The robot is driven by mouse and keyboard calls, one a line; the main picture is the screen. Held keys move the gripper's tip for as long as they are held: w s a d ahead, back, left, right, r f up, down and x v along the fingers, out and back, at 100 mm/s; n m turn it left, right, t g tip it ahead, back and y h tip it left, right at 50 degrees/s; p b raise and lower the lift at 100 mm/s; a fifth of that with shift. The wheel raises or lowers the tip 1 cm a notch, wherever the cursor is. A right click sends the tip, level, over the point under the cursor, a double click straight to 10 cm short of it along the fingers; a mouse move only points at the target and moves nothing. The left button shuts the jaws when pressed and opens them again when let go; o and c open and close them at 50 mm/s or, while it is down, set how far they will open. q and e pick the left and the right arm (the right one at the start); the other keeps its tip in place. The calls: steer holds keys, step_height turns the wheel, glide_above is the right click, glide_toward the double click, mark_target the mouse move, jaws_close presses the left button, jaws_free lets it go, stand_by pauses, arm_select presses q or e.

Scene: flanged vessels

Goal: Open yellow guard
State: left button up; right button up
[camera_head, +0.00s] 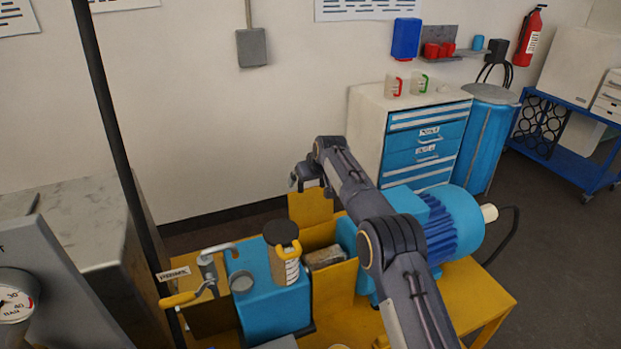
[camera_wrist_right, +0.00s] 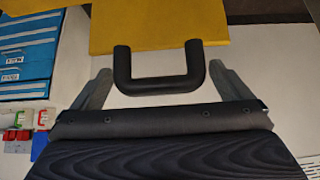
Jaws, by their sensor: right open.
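The yellow guard (camera_head: 311,207) stands upright behind the pump bench in the head view. In the right wrist view its yellow panel (camera_wrist_right: 160,22) fills the top, and a black U-shaped handle (camera_wrist_right: 158,86) sticks out from its edge. My right gripper (camera_wrist_right: 162,70) is open, with one finger on each side of the handle and visible gaps between fingers and handle. In the head view the right gripper (camera_head: 306,181) is at the guard's top edge, where the handle is hidden. My left gripper is not in view.
A blue motor (camera_head: 445,228) sits under and right of my right arm. A blue block (camera_head: 270,300) with a dark-capped cylinder (camera_head: 283,240) and a yellow-handled lever (camera_head: 190,297) stand at the bench's left. A dark post (camera_head: 115,130) rises at left. A blue-drawer cabinet (camera_head: 415,140) is behind.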

steer(key=shift+r, duration=0.1)
steer(key=shift+s+d+r+b, duration=0.15)
steer(key=shift+s+r+b, duration=0.15)
steer(key=shift+r+b, duration=0.15)
steer(key=b+v, duration=0.2)
steer(key=v, duration=0.4)
steer(key=shift+s+r+b, duration=0.2)
steer(key=shift+s+b, duration=0.1)
